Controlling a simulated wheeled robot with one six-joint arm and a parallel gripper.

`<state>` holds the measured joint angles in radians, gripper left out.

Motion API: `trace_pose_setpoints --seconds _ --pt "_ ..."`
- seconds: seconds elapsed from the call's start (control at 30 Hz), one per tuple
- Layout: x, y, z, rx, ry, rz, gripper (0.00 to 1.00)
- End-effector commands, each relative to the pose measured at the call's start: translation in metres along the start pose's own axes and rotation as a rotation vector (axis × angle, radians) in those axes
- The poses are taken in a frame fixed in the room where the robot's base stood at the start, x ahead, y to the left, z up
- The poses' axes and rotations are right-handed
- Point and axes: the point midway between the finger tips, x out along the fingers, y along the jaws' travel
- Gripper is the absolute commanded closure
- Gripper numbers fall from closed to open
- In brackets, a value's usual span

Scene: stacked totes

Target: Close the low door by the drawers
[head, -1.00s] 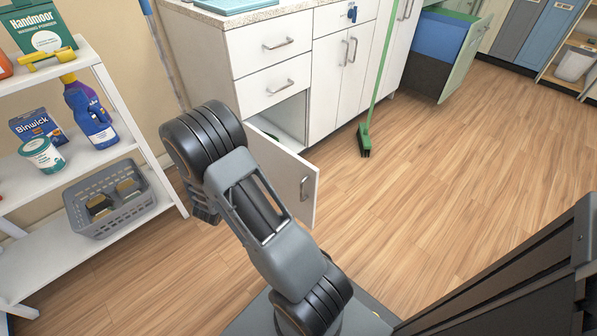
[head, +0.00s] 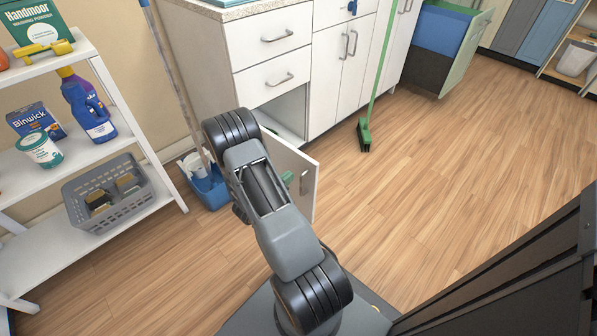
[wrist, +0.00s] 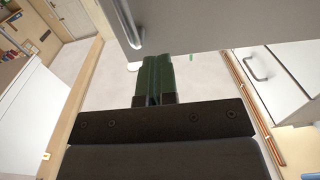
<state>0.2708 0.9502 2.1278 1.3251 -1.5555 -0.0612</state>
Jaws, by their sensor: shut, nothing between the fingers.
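The low door (head: 300,168) is a white panel below the drawers, standing open and swung out from the cabinet. Its handle (head: 304,184) is near its free edge. In the wrist view the door (wrist: 215,20) crosses the top, with its handle (wrist: 127,25) just above the fingers. My gripper (wrist: 154,75) has green fingers, shut together with nothing between them. The fingertips point toward the door's lower area in that view; I cannot tell whether they touch it. In the head view my arm hides most of the gripper and part of the door.
Two drawers (head: 273,75) sit above the opening, both shut. A green broom (head: 365,132) leans on the cabinet to the right. A blue bucket (head: 208,188) stands left of the door. A white shelf (head: 150,160) with goods is at the left. The floor at right is clear.

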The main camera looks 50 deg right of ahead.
Motion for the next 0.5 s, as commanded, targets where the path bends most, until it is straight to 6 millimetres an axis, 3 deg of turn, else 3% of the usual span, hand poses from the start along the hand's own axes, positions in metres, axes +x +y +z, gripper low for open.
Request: trace_pose_setpoints --seconds 0.2,0.5 --pt "0.033 0.000 0.002 0.002 0.001 0.003 1.00" --pt "0.052 0.000 0.000 0.000 0.000 0.000 1.00"
